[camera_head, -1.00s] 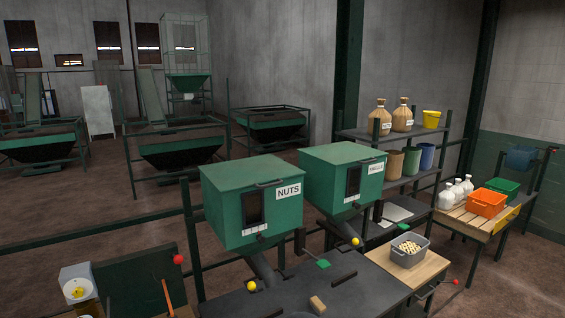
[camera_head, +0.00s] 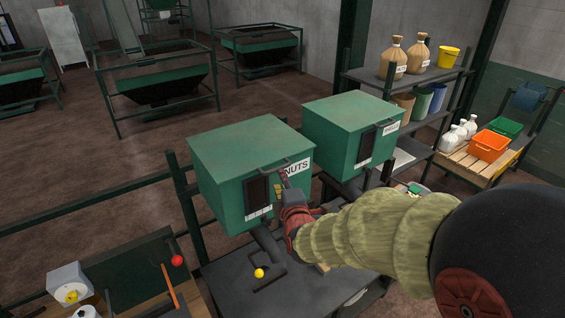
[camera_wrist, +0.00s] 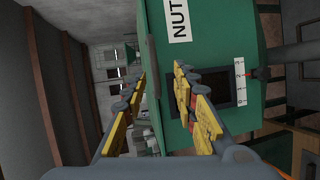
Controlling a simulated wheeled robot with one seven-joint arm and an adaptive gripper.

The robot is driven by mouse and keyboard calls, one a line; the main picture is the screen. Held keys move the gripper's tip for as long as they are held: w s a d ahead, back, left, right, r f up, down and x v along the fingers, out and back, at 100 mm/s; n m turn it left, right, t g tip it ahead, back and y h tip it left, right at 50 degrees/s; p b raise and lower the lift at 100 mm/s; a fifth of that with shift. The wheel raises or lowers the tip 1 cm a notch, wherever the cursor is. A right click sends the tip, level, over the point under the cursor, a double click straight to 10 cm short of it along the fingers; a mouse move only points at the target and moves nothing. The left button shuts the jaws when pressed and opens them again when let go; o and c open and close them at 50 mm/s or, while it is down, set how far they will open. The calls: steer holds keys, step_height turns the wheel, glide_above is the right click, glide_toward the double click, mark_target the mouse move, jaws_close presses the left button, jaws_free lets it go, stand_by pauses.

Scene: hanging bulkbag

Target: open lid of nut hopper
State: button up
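The nut hopper (camera_head: 225,200) is a green box labelled NUTS, and its lid (camera_head: 245,145) lies flat and closed on top. A dark bar handle (camera_head: 272,168) runs along the lid's front edge. My gripper (camera_head: 284,182) is at the hopper's front, close to the handle and partly covering the label. In the wrist view my gripper (camera_wrist: 160,76) is open, with yellow-padded fingers spread apart. The handle bar (camera_wrist: 153,75) shows between the fingertips there. I cannot tell whether a finger touches it. The hopper's front (camera_wrist: 215,60) with its dark window fills the right side.
The shells hopper (camera_head: 345,130) stands close on the right. A yellow ball knob (camera_head: 259,273) sits below the nut hopper above a dark bench (camera_head: 225,290). A red knob (camera_head: 177,260) is at left. Shelves with sacks and bins (camera_head: 410,75) stand behind at right.

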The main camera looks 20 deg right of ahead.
steer(key=shift+n, duration=0.6)
steer(key=shift+r+p+x, duration=0.2)
steer(key=shift+p+x, duration=0.15)
steer(key=shift+x, duration=1.5)
steer(key=shift+r+p+x, duration=0.2)
steer(key=shift+p+x, duration=0.15)
steer(key=shift+x, duration=1.5)
steer(key=shift+w, duration=0.1)
steer(key=shift+c, duration=1.2)
jaws_close()
